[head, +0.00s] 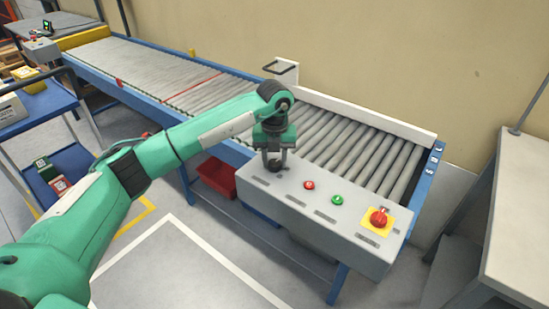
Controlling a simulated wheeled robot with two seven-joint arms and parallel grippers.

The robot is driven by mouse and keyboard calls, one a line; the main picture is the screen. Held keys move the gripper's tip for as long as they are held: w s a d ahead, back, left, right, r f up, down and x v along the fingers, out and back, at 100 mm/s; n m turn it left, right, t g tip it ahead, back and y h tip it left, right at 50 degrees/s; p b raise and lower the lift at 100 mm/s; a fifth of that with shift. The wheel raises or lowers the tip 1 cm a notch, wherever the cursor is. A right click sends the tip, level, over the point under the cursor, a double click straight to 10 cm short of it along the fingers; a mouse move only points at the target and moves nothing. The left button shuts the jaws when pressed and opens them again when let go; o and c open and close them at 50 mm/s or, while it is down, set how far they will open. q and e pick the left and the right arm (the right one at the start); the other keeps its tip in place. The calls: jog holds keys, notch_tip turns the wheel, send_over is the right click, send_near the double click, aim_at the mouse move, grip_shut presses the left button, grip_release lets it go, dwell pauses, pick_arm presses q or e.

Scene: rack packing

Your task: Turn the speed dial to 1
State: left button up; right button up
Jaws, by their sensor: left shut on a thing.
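The grey control box (318,217) is fixed along the front side of the roller conveyor. My left gripper (274,164) points down at the left part of its top face and is shut on the speed dial there. The dial is almost wholly hidden by the fingers, so its setting cannot be read. The labels on the box are too small to read. My right gripper is not in view.
On the box, to the right of my left gripper, are a red button (309,185), a green button (337,200) and a red emergency stop (379,217) on a yellow plate. The roller conveyor (345,140) runs behind. A red bin (217,177) sits below it.

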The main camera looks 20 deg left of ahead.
aim_at(274, 162)
pick_arm(q)
jog(key=shift+r+n, duration=0.1)
jog(key=shift+n, duration=0.7)
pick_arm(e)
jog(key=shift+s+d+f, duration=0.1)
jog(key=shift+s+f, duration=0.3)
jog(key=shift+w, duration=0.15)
pick_arm(q)
jog(key=o, duration=1)
notch_tip(274, 162, up, 14)
jog(key=shift+b, duration=0.4)
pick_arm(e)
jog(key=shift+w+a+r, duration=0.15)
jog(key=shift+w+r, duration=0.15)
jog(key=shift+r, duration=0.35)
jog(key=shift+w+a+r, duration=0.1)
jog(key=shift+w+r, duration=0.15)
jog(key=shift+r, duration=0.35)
